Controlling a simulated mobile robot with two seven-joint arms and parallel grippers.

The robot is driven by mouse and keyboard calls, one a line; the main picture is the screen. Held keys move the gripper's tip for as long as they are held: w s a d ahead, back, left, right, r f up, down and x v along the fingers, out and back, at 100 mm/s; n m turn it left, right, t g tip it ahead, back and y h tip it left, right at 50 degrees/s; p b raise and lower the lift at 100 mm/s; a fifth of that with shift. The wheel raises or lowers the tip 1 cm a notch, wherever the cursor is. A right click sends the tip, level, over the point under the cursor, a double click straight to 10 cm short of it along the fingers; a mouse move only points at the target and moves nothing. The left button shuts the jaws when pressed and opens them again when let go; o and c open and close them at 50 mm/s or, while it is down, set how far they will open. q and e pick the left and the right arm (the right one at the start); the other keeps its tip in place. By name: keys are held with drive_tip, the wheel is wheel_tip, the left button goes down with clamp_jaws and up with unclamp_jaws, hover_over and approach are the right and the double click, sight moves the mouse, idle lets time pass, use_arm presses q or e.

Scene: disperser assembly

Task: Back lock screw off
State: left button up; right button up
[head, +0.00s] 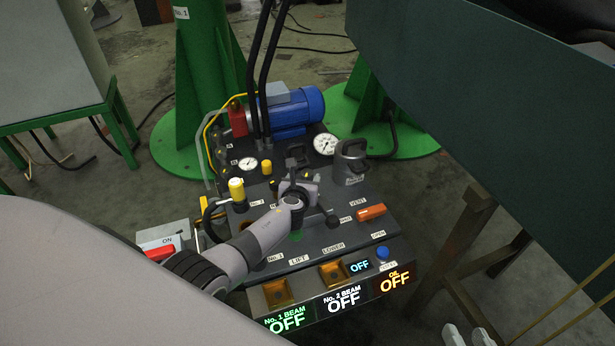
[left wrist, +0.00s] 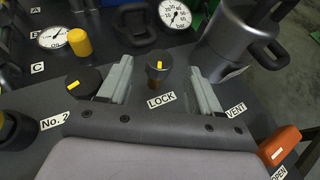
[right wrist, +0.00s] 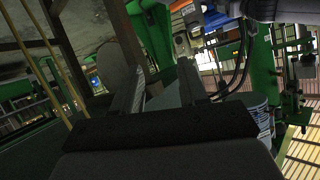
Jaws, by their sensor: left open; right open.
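The lock screw (left wrist: 158,68) is a dark round knob with a yellow mark on top, just behind the LOCK label (left wrist: 161,101) in the left wrist view. My left gripper (left wrist: 160,82) is open, with one finger on each side of the knob and visible gaps between. In the head view my left gripper (head: 298,188) is over the middle of the control panel (head: 315,240) and hides the screw. My right gripper (right wrist: 157,88) is open and empty, away from the panel. Its pale fingertips (head: 468,336) show at the bottom right of the head view.
A metal canister with a handle (head: 350,162) stands right of the left gripper. Yellow knobs, gauges (head: 324,144) and an orange lever (head: 371,212) are close by. A blue motor (head: 295,108) is behind. A large dark green panel (head: 480,90) fills the right.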

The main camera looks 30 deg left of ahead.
sight(307, 173)
use_arm(q)
drive_tip(key=b+x, duration=0.3)
drive_tip(key=shift+f, duration=0.35)
drive_tip(key=shift+w+a+f+b, duration=0.15)
drive_tip(key=shift+w+b, duration=0.45)
drive_tip(key=shift+w+a+b, duration=0.15)
drive_tip(key=shift+w+b, duration=0.3)
use_arm(e)
drive_tip(key=shift+w+a+f+t+y, duration=0.3)
drive_tip(key=shift+a+f+t+y, duration=0.2)
drive_tip(key=shift+a+y, duration=0.25)
use_arm(q)
drive_tip(key=c, duration=1)
drive_tip(key=shift+o, duration=0.2)
